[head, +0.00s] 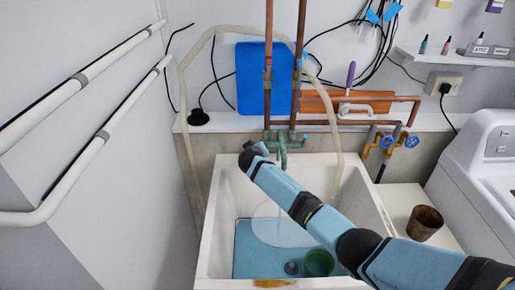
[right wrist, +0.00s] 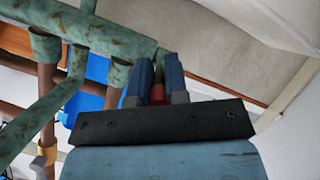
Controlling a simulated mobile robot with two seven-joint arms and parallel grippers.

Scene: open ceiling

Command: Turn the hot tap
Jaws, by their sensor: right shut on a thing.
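The green, worn tap body (head: 283,145) is on the wall above the sink, with copper pipes rising from it; it also shows large at the left of the right wrist view (right wrist: 62,25). My right arm reaches in from the lower right, and its gripper (head: 256,149) is at the left side of the tap. In the right wrist view the two dark blue fingers (right wrist: 158,82) are shut on the small red hot tap handle (right wrist: 157,94). The fingers hide most of the handle. My left gripper is in neither view.
The white sink (head: 213,225) below holds bluish water, a green cup (head: 319,262) and a small grey item (head: 291,268). A brown pot (head: 425,222) stands right of it, near a white washing machine (head: 485,165). A blue board (head: 250,78) leans behind the pipes.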

